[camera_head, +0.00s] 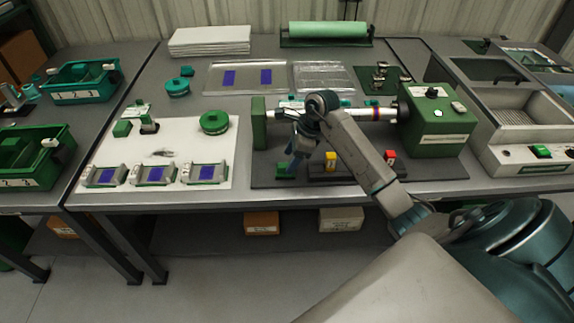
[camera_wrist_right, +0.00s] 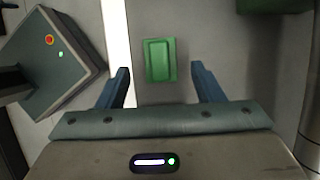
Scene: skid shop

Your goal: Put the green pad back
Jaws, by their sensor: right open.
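A small green pad (camera_head: 284,169) lies near the front left of a dark base plate (camera_head: 345,178), under the machine's long roller. In the right wrist view the green pad (camera_wrist_right: 160,60) is a rectangle with a raised rim, lying flat on a grey surface. My right gripper (camera_head: 294,164) points down close to the pad. In the wrist view its two blue fingers (camera_wrist_right: 160,88) stand open, one on each side and short of the pad, with nothing between them held. My left gripper is not in view.
A white board (camera_head: 190,135) to the left holds a stamp, a green block (camera_head: 122,128), a green round tin (camera_head: 214,122) and several framed pieces. Yellow (camera_head: 331,158) and red (camera_head: 390,156) blocks stand on the base plate. The roller (camera_head: 365,115) and green machine housing (camera_head: 435,120) stand behind.

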